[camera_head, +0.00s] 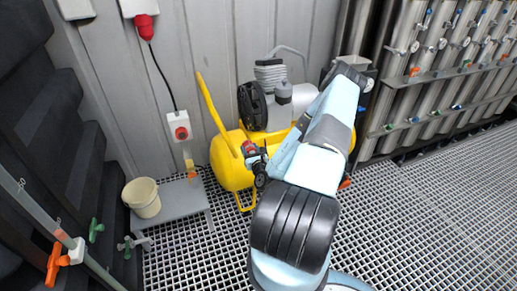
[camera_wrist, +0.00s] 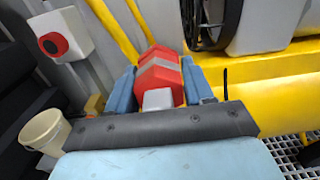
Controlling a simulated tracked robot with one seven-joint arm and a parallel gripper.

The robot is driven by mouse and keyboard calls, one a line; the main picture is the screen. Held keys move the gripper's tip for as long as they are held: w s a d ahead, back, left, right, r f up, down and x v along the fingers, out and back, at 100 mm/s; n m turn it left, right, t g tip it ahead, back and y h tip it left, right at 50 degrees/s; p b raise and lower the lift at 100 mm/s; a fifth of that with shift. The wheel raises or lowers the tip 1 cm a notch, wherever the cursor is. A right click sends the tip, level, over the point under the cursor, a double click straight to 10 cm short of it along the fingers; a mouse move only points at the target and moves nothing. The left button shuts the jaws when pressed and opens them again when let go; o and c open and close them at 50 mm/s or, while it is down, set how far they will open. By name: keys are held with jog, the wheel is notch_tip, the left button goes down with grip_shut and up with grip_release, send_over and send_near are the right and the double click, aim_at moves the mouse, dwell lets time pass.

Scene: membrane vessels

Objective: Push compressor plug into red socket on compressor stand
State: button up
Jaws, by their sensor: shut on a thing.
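A red plug (camera_wrist: 160,77) with a grey band sits between the two blue fingers of my gripper (camera_wrist: 158,84) in the wrist view. In the head view, my gripper (camera_head: 255,158) holds the plug (camera_head: 249,148) in front of the yellow compressor (camera_head: 231,172). The red socket (camera_head: 181,132) is a round red face on a white box, left of my gripper and apart from the plug. It also shows at the upper left of the wrist view (camera_wrist: 53,44). The grey stand (camera_head: 180,203) is a low platform below the socket. The plug's front end is turned away from the wrist camera.
A cream bucket (camera_head: 142,197) stands on the left of the platform. A black cable (camera_head: 160,72) runs from a red wall plug (camera_head: 144,27) down to the socket box. The compressor's yellow handle (camera_head: 216,115) rises between socket and gripper. Gas cylinders (camera_head: 410,70) line the right.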

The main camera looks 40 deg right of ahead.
jog(key=w+a, duration=0.3)
jog(key=a, duration=1)
jog(key=w+a+r, duration=0.1)
jog(key=w+a, duration=0.2)
jog(key=a, duration=1)
jog(key=shift+w+a+r, duration=0.2)
